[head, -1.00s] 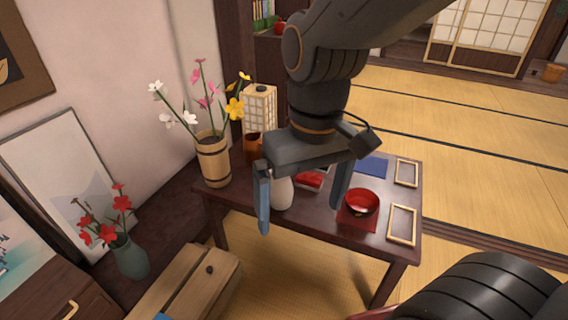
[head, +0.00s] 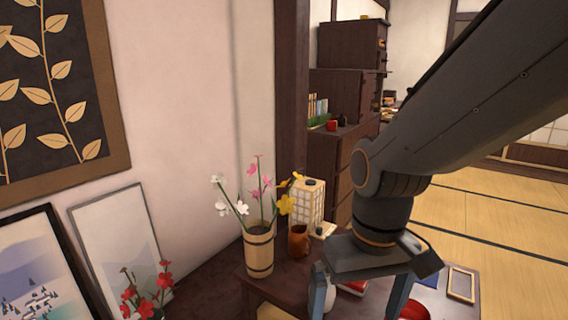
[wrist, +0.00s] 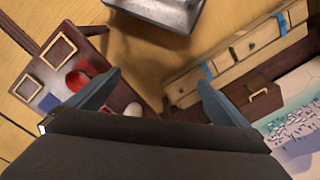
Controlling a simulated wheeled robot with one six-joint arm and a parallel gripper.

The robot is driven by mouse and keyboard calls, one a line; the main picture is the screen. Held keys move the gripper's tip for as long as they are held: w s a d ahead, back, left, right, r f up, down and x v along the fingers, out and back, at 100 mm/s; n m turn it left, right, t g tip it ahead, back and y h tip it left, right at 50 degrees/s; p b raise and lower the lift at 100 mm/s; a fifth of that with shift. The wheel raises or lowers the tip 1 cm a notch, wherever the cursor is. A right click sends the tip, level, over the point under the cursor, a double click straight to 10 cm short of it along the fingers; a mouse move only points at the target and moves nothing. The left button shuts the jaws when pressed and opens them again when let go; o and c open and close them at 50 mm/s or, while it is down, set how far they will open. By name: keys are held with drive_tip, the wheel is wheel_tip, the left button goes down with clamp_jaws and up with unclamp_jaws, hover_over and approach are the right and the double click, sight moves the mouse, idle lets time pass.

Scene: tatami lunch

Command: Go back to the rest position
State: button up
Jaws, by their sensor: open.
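My gripper (head: 358,294) is open and empty, with its two blue-grey fingers pointing down and spread wide. In the head view it hangs in front of or over the low dark table (head: 268,292); the fingertips reach the bottom of the picture. The wrist view also shows my gripper (wrist: 158,95) open with nothing between the fingers. The table (wrist: 80,52) lies to the left there, with a red bowl (wrist: 77,80) on it. A white vase (wrist: 133,109) shows partly beside the left finger.
A wooden bucket vase of flowers (head: 259,252), an orange-brown cup (head: 299,241) and a paper lantern (head: 307,203) stand on the table's far left. Framed pictures (head: 118,245) lean by the wall. A wooden chest (wrist: 235,60) lies right in the wrist view. Open tatami (head: 500,215) extends right.

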drive_tip(key=d+r+m+p, duration=0.2)
drive_tip(key=d+r+p, duration=0.5)
drive_tip(key=p, duration=0.6)
drive_tip(key=shift+s+d+r+h+p, duration=0.2)
drive_tip(key=shift+d+r+h+p, duration=0.1)
drive_tip(key=shift+d+r+p, duration=0.1)
